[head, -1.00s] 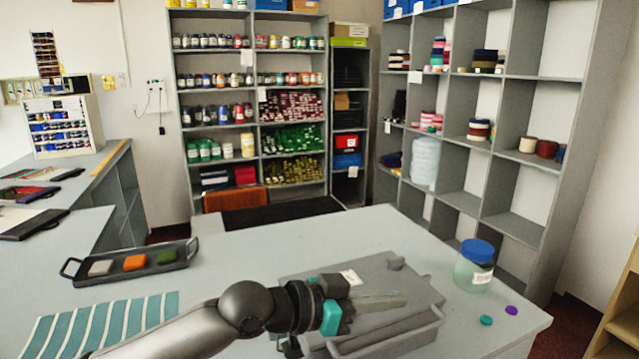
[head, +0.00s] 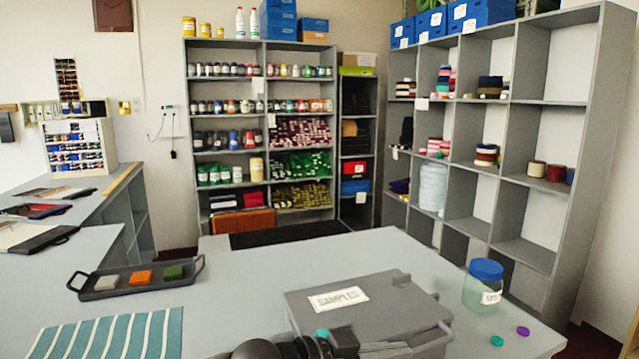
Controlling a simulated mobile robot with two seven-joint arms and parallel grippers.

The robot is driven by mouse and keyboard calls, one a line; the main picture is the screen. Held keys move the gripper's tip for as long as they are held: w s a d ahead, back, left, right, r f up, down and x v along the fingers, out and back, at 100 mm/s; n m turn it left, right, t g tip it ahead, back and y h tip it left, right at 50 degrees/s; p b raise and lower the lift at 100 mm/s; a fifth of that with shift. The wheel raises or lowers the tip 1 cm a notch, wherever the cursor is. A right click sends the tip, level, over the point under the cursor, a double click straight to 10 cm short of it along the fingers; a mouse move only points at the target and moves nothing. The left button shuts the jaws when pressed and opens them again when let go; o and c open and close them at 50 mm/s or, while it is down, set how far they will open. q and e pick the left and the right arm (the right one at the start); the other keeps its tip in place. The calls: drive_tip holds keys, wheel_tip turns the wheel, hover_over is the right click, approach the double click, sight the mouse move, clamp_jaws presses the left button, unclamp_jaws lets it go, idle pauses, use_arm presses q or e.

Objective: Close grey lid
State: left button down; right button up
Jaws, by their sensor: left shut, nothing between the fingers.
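The grey box stands on the counter at the lower middle of the head view. Its grey lid (head: 385,297) lies flat across the top, with a white label (head: 338,299) reading SAMPLES. I see no gap under the lid's visible edges; its near edge is partly hidden. A grey handle (head: 432,338) shows at the box's near right side. My left gripper (head: 392,348) is at the bottom of the view, over the near part of the box. It is shut and empty; whether it touches the box I cannot tell. My right gripper is out of view.
A jar with a blue lid (head: 484,287) stands right of the box, near a teal disc (head: 497,341) and a purple disc (head: 523,331). A tray (head: 118,291) of coloured blocks and a striped cloth (head: 110,335) lie left. The counter between is clear.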

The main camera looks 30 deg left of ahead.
use_arm(q)
drive_tip(key=shift+f, duration=0.15)
drive_tip(key=s+a+r+p, duration=0.5)
drive_tip(key=s+r, duration=0.1)
drive_tip(key=s, duration=0.2)
drive_tip(key=shift+a+r, duration=0.25)
drive_tip(key=shift+r, duration=0.05)
idle(0.8)
